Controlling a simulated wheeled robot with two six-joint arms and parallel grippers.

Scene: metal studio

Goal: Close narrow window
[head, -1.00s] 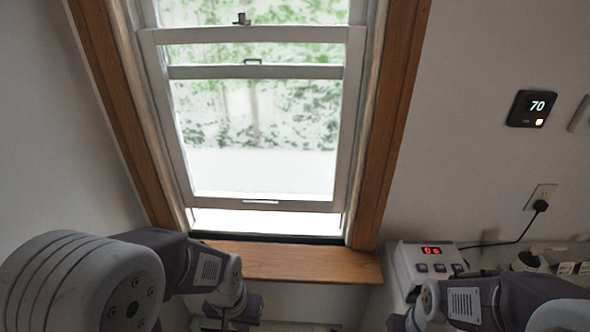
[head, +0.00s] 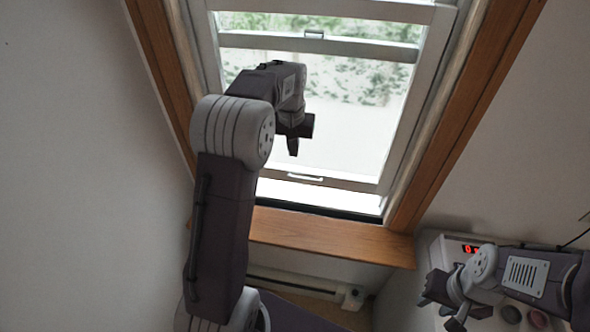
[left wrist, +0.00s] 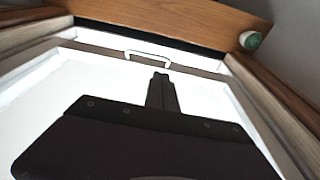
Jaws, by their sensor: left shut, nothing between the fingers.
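The window's lower sash (head: 340,182) is raised, with a bright gap between its bottom rail and the sill. A small handle (head: 305,178) sits on that rail; it also shows in the left wrist view (left wrist: 148,57). My left gripper (head: 293,147) is in front of the sash glass, above the handle in the head view. Its fingers (left wrist: 161,80) are shut with nothing between them, pointing toward the handle and apparently apart from it. My right gripper (head: 440,305) is low at the right, away from the window; its jaw opening is unclear.
A wooden sill (head: 330,238) runs below the window, between wooden side trims (head: 460,120). A box with a red display (head: 450,250) stands at the lower right, partly behind my right arm. A small green and white object (left wrist: 250,40) shows near the sill.

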